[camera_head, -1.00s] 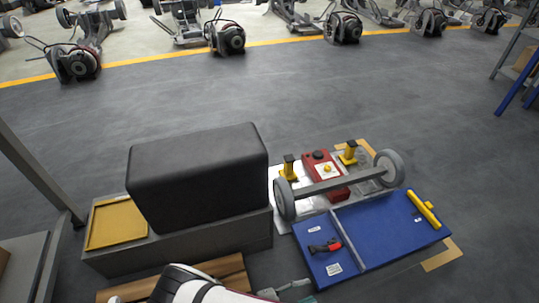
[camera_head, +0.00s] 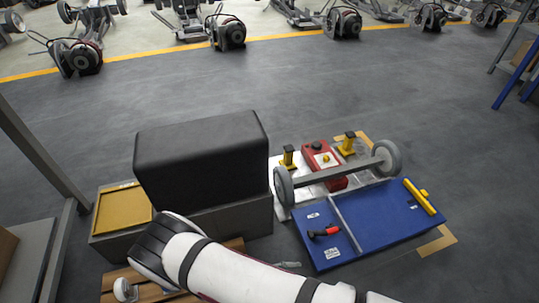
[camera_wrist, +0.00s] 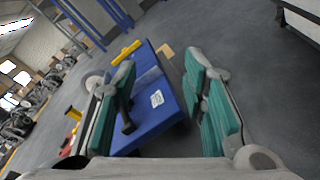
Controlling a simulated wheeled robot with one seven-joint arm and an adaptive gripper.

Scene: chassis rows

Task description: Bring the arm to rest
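My arm, white with black bands (camera_head: 235,270), shows in the head view, reaching from the bottom edge up and left to a black joint beside the grey bench. My gripper is not visible in the head view. In the wrist view, my gripper (camera_wrist: 160,72) has its two teal-padded fingers wide apart, with nothing held between them. Beyond the fingers lie the blue panel (camera_wrist: 168,84) and the floor, at a tilt.
A black padded block (camera_head: 203,160) sits on a grey bench (camera_head: 240,217) with a yellow tray (camera_head: 123,212). To the right are the blue panel (camera_head: 380,222), a wheeled axle (camera_head: 335,175) and a red box (camera_head: 322,160).

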